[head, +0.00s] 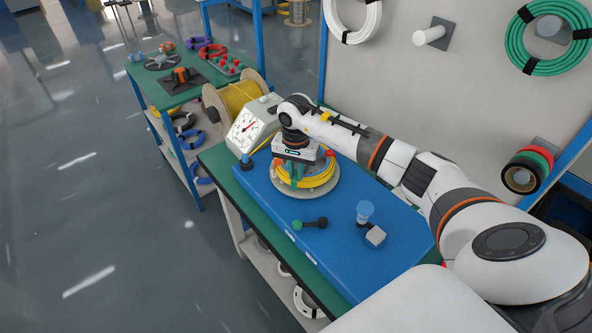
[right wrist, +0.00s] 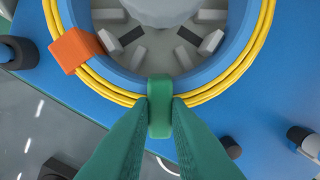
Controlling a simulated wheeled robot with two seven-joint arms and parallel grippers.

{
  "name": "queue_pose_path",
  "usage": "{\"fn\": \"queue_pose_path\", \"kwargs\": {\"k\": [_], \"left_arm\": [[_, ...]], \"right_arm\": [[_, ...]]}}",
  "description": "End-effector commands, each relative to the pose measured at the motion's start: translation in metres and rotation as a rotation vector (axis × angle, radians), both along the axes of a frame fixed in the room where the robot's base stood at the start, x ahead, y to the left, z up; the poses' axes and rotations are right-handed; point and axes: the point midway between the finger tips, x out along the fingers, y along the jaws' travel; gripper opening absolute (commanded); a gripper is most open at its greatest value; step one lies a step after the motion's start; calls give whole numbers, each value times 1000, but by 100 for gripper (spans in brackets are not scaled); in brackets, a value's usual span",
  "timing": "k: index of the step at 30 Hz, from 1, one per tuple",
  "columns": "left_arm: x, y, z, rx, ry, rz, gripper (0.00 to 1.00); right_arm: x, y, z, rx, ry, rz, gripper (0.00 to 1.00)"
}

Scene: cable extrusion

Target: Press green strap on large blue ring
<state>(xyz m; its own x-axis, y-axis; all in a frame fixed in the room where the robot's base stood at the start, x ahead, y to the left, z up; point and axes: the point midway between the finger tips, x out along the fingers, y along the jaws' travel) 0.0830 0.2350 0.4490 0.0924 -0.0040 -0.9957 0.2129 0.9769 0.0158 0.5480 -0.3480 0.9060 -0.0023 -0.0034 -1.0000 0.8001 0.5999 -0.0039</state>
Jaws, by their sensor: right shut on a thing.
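The large blue ring (right wrist: 221,72) shows in the right wrist view, with yellow cable (right wrist: 104,92) coiled around its outside. The green strap (right wrist: 159,98) stands across the cable at the near side of the ring. My right gripper (right wrist: 159,118) is shut on the green strap, one green finger on each side. Whether the strap is fully pressed down, I cannot tell. An orange strap (right wrist: 76,50) sits across the cable at upper left. In the head view my right gripper (head: 293,170) is low over the yellow coil (head: 319,179) and hides part of it. My left gripper is out of view.
The coil's fixture rests on a blue panel (head: 281,215) on the green bench. A dial gauge box (head: 248,128) and yellow cable spool (head: 238,96) stand behind.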

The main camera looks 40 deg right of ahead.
Motion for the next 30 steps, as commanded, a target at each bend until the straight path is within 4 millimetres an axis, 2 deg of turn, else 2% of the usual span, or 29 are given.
{"fn": "queue_pose_path", "kwargs": {"k": [14,15,18,19,26,30], "left_arm": [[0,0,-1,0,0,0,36],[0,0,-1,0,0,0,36],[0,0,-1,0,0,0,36],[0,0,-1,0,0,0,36],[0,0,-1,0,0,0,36],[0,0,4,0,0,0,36]], "right_arm": [[-2,1,-4,0,9,2,2],[-2,1,-4,0,9,2,22],[-2,1,-4,0,8,2,38],[-2,1,-4,0,8,2,41],[-2,1,-3,0,6,2,41],[-1,1,4,0,5,2,41]]}}
